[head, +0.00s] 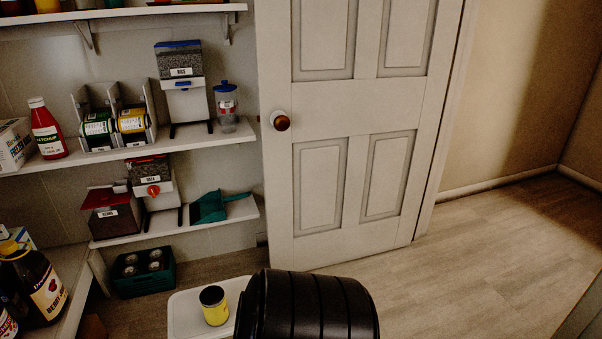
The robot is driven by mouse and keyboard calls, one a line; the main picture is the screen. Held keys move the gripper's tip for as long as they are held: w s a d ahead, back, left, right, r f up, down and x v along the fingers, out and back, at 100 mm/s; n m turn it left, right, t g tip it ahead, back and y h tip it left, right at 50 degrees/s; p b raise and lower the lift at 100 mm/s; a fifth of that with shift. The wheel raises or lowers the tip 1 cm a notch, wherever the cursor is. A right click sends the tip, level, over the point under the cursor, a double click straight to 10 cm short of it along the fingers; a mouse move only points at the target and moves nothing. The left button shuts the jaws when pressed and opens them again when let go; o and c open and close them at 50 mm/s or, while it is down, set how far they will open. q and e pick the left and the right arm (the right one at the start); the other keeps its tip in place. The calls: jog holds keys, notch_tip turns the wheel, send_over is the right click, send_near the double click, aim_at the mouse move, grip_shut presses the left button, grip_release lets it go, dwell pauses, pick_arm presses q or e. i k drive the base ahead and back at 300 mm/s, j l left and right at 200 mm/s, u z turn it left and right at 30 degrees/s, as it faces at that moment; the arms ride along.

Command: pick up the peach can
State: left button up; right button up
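No can shows a label that I can read as peach. A yellow can (215,312) with a dark top stands upright on a white flat surface (183,315) at the bottom of the head view. In a rack (150,108) on the middle shelf at the left lie a can with a green label (97,128) and a can with a yellow label (132,125). Neither of my grippers is in view, so their state does not show.
The middle shelf (190,142) also holds a ketchup bottle (47,130) and a rice dispenser (183,85). A green crate (143,273) with cans is on the floor below. A white door (345,150) stands in the middle. The floor (480,265) at the right is clear.

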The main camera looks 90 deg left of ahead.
aim_at(212, 298)
jog(key=i+l+u, duration=0.2)
jog(key=u, duration=0.3)
jog(key=i+l+u, duration=0.1)
jog(key=l+u, duration=0.2)
jog(key=u, duration=0.2)
jog(key=j+u, duration=0.15)
jog(key=u, duration=1.75)
